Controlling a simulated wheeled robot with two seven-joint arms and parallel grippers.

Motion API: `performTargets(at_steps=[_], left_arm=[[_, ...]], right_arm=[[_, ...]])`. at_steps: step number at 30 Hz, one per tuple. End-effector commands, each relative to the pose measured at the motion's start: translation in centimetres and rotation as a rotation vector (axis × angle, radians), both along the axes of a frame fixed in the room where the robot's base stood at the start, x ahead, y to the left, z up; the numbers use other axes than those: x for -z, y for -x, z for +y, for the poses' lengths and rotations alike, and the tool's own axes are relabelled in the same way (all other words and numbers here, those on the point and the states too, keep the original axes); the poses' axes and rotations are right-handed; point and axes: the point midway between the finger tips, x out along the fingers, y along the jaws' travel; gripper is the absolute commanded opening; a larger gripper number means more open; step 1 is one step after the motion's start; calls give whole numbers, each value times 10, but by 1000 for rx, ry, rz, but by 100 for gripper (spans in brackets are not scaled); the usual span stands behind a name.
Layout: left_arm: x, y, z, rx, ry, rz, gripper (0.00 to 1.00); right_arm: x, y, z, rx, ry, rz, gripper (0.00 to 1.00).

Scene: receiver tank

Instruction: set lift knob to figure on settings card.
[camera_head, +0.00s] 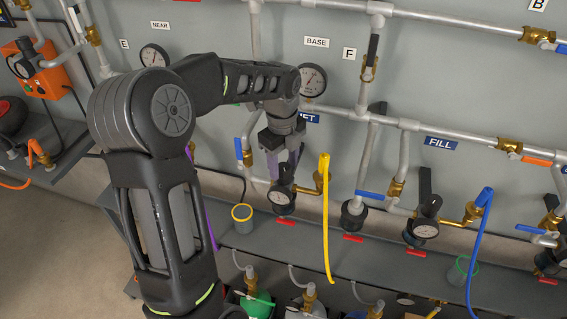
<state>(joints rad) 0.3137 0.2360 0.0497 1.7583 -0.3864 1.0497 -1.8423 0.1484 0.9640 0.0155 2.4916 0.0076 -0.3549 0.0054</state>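The LIFT label (309,118) is partly hidden behind my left arm. Below it is a black regulator with a round dial gauge (281,196) and a dark knob (286,174) on top. My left gripper (284,168) reaches down from the wall side, with its purple fingers at this knob. The fingers look spaced to either side of it, but whether they grip it is too small to tell. The gauge's needle and figures cannot be read. No settings card can be made out. My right gripper is not in view.
A yellow hose (325,220) hangs just right of the lift regulator. A yellow-rimmed cup (242,213) stands at its left on the grey shelf (300,246). The FILL label (441,143) and another regulator (425,229) are farther right. Pipes cross the wall above.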

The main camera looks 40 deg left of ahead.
Motion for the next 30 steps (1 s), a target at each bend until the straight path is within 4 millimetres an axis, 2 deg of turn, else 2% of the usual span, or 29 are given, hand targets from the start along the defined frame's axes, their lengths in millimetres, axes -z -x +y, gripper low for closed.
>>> performTargets(at_steps=[9, 13, 24, 30], left_arm=[[0, 1, 0, 0, 1, 2, 57], [-6, 0, 0, 0, 0, 0, 57], [-61, 2, 0, 0, 0, -2, 57], [-77, 3, 0, 0, 1, 1, 57]], right_arm=[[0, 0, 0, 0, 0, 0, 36], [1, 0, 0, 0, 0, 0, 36], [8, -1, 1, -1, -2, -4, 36], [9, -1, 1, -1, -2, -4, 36]])
